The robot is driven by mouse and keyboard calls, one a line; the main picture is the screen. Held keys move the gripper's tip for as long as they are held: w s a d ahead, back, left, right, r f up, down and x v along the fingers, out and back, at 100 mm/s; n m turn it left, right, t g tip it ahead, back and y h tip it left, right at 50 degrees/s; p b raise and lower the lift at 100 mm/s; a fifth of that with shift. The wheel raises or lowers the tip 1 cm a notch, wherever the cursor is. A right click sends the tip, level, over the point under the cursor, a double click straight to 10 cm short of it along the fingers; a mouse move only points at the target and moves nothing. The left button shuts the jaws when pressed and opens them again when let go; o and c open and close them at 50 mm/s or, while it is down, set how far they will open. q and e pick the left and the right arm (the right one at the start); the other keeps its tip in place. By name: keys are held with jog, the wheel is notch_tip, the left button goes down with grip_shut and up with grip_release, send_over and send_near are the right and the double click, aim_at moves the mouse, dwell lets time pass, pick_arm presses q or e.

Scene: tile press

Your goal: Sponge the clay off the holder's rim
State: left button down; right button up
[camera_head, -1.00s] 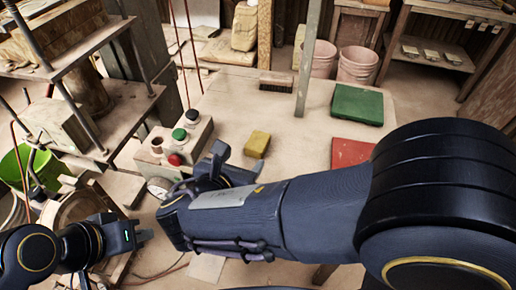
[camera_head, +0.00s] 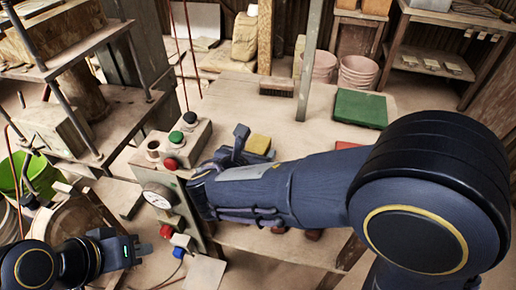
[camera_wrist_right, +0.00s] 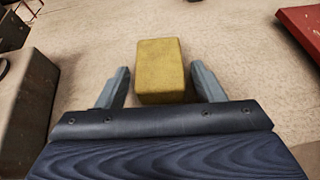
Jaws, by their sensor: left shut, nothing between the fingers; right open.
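A yellow sponge (camera_head: 258,144) lies on the table, partly hidden by my right gripper in the head view. In the right wrist view the sponge (camera_wrist_right: 161,70) lies just ahead of and partly between the open fingers of my right gripper (camera_wrist_right: 160,88), with a gap on both sides. My right gripper (camera_head: 245,148) is open and empty. My left gripper (camera_head: 141,252) is shut and empty at the lower left, away from the table top. I cannot pick out the holder's rim or any clay on it with certainty.
A control box with green and red buttons (camera_head: 188,140) stands left of the sponge. A gauge (camera_head: 158,197) is below it. A red pad (camera_wrist_right: 302,25) lies right of the sponge.

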aim_at(254, 151)
jog(key=shift+c, duration=0.4)
jog(key=c, duration=0.7)
notch_tip(254, 151, up, 6)
jog(key=p, duration=0.6)
jog(key=shift+r, duration=0.1)
